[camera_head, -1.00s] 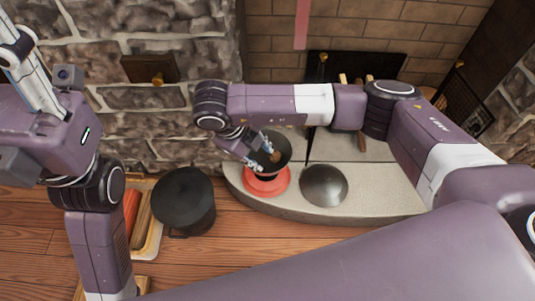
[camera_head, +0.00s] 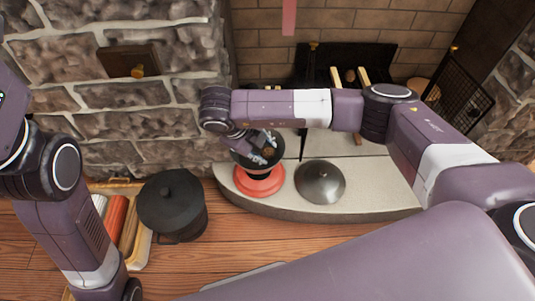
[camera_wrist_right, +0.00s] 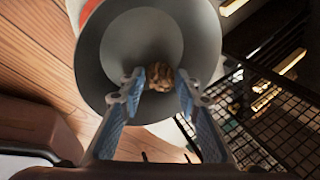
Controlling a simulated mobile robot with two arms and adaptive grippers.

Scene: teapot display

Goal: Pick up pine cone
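The brown pine cone (camera_wrist_right: 160,77) is at the dark round pot (camera_wrist_right: 125,112), seen against its inside in the right wrist view. In the head view the pine cone (camera_head: 268,152) shows small at the pot's mouth. My right gripper (camera_wrist_right: 160,82) reaches over the pot with its two blue-grey fingertips on either side of the pine cone. Narrow gaps seem to remain, so it looks open around the cone. My left arm (camera_head: 65,200) is at the left edge of the head view; its gripper is not visible.
The pot stands on a red base (camera_head: 259,182) on the pale hearth (camera_head: 350,190). A dark metal dome (camera_head: 320,182) sits close to its right. A black lidded pot (camera_head: 172,203) and a wooden tray (camera_head: 137,252) are on the floor at left. A mesh screen (camera_head: 462,93) stands at right.

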